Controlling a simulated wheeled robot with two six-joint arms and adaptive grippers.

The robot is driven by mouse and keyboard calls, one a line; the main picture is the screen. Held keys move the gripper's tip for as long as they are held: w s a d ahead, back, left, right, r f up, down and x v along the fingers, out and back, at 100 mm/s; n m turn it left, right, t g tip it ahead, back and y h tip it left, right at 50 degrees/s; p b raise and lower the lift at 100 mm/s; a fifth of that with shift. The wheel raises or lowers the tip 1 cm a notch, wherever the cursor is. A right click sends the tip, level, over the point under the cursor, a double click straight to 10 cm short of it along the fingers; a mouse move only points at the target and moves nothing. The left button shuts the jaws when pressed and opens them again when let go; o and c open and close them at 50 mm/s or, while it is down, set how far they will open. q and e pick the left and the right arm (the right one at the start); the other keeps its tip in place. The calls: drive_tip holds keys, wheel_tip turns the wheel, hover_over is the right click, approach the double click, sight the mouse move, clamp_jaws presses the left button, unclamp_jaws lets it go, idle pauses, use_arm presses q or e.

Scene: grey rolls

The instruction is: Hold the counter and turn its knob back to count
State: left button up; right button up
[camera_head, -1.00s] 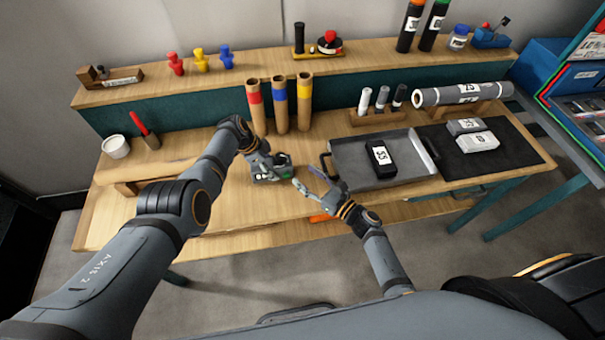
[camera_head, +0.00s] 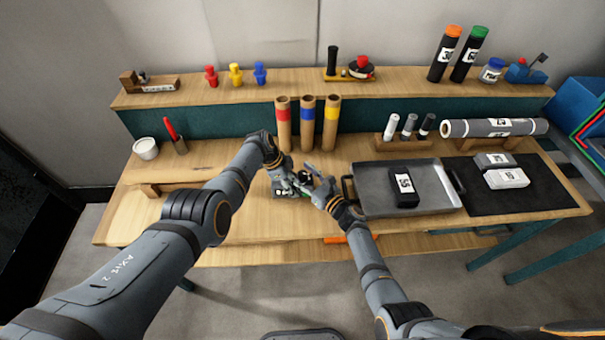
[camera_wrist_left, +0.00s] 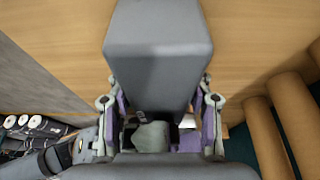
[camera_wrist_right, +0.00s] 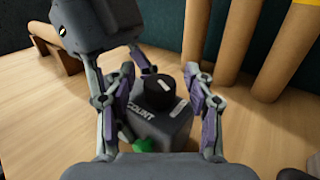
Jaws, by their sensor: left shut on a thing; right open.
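The counter (camera_wrist_right: 165,130) is a dark grey box marked COUNT, with a black knob (camera_wrist_right: 157,92) on top. It stands on the bench top in the right wrist view. In the head view the counter (camera_head: 281,191) is largely hidden by my grippers. My left gripper (camera_head: 285,181) is shut on the counter from the left. In the left wrist view a large grey block fills the space beyond its fingers. My right gripper (camera_head: 314,180) is open. In the right wrist view its fingers (camera_wrist_right: 158,80) are on both sides of the knob, with gaps showing.
Three cardboard tubes (camera_head: 307,125) stand close behind the counter. A grey tray (camera_head: 440,198) with a black box (camera_head: 404,187) lies just right of my right gripper. The bench's front left is clear.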

drive_tip(key=c, duration=1.1)
drive_tip(key=shift+m+t+h, duration=0.6)
drive_tip(key=shift+m+h, duration=0.1)
drive_tip(key=shift+h, duration=0.2)
clamp_jaws()
drive_tip(key=o, duration=1.1)
unclamp_jaws()
drive_tip(key=v, duration=1.2)
